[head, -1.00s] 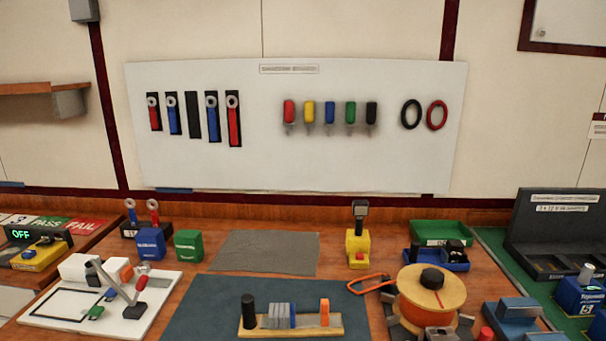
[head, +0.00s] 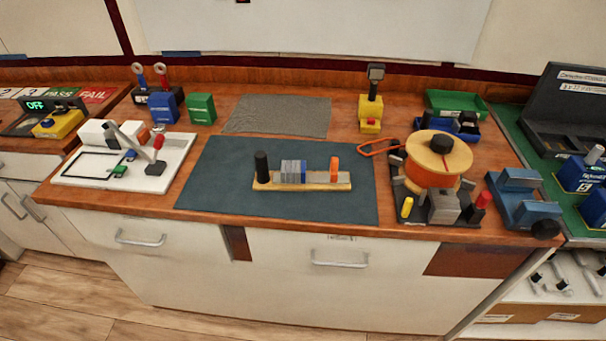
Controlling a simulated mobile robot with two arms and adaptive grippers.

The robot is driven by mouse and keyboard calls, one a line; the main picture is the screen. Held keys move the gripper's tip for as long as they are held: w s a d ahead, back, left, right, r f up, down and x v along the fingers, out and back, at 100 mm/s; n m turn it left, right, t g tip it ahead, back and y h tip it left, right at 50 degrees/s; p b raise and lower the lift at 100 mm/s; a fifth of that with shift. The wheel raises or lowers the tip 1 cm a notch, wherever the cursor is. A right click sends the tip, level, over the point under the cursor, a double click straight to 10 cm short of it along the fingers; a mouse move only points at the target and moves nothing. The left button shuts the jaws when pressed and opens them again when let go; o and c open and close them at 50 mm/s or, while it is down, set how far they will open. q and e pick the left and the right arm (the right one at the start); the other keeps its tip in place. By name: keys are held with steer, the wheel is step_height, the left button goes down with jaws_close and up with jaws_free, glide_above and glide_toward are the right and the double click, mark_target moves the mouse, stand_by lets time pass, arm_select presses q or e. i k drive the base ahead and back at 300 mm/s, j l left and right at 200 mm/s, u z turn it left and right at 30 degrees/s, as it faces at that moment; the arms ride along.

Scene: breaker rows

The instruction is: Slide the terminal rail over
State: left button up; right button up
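The terminal rail (head: 262,186) is a pale wooden strip lying on the dark blue-green mat (head: 215,195). A black upright knob (head: 262,165) stands at its left end. Grey and blue terminal blocks (head: 291,171) sit together at its middle, and an orange piece (head: 334,169) stands toward its right end. The rail lies near the middle of the mat, clear of the mat's edges. Neither of my grippers shows in the head view.
A white board with a lever (head: 75,181) lies left of the mat. A spool of orange wire (head: 438,160) stands on the right, beside a blue vise-like block (head: 522,200). A grey mat (head: 280,115) and yellow device (head: 370,112) are behind. The mat around the rail is bare.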

mark_target(290, 177)
steer(key=l+u, duration=0.3)
steer(key=l, duration=0.65)
steer(key=l+u, duration=0.25)
steer(key=l, duration=0.65)
